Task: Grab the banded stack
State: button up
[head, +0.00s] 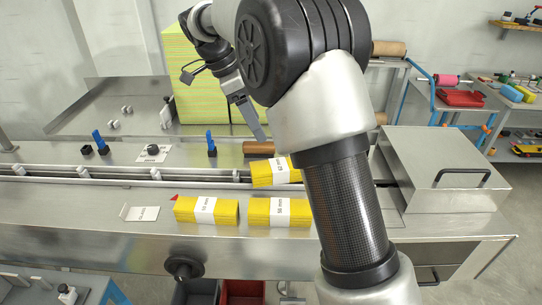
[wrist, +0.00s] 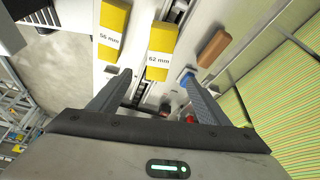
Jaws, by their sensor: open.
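Three yellow stacks, each with a white paper band, show in the head view. One stack (head: 186,209) lies at the front left, one (head: 260,212) beside it at the front right. A third stack (head: 262,173) lies behind, partly hidden by my arm. In the wrist view one stack reads 56 mm (wrist: 114,18) and another reads 62 mm (wrist: 161,38). My gripper (head: 262,135) is above the machine at the back, its fingers pointing down. In the wrist view my gripper (wrist: 156,74) is open and empty, with the 62 mm stack beyond the fingertips.
A brown block (head: 257,148) lies behind the stacks. Blue upright pieces (head: 211,143) stand along the channel (head: 120,175). A white card (head: 141,213) lies at the front left of the steel deck. A tall yellow-green stack (head: 190,75) stands behind; a steel box (head: 445,170) at right.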

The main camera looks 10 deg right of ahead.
send_near(278, 164)
jog(key=x, duration=0.5)
jog(key=shift+f, duration=0.2)
jog(key=shift+d+x, duration=0.1)
jog(key=shift+x, duration=1.3)
jog(key=shift+d+x, duration=0.15)
jog(key=shift+x, duration=1.2)
jog(key=shift+s+r, duration=0.15)
jog(key=shift+c, duration=0.4)
jog(key=c, duration=1.1)
